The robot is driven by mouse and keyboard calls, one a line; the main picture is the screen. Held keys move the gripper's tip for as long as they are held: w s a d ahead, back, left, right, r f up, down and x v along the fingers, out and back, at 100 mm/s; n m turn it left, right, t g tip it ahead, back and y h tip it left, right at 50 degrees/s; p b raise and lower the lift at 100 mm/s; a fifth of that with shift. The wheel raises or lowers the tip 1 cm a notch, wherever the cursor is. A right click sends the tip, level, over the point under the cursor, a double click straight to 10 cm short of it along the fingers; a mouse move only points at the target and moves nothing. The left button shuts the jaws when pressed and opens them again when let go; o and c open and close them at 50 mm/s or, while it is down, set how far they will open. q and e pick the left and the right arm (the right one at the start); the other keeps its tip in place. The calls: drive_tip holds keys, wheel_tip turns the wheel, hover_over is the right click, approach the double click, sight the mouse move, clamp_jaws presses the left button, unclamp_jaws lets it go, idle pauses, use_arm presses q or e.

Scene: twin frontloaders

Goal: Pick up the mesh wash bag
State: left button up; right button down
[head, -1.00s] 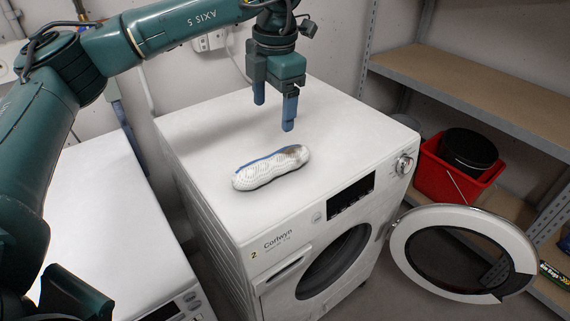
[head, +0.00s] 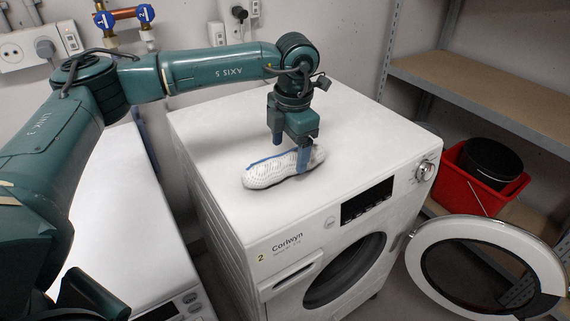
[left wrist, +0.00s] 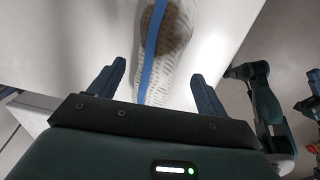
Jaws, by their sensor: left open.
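The mesh wash bag (head: 265,173) is a white, lumpy mesh pouch with a blue stripe. It lies on the white top of the washing machine (head: 210,122) marked Corlwyn. My left gripper (head: 291,153) is open, pointing down at the right part of the bag. One finger shows in front of the bag and the other behind it. In the left wrist view, the bag (left wrist: 170,65) runs between the two open fingers, with a brown patch beside its blue stripe. Gaps show on both sides.
The machine's round door (head: 422,262) stands open at the lower right. A second white appliance (head: 125,230) stands at the left. The rest of the machine top is clear.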

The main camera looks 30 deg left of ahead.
sight(288, 155)
use_arm(q)
drive_tip(key=f, duration=0.2)
drive_tip(key=shift+w+a+f, duration=0.15)
drive_tip(key=shift+a+f, duration=0.05)
drive_tip(key=shift+f, duration=0.65)
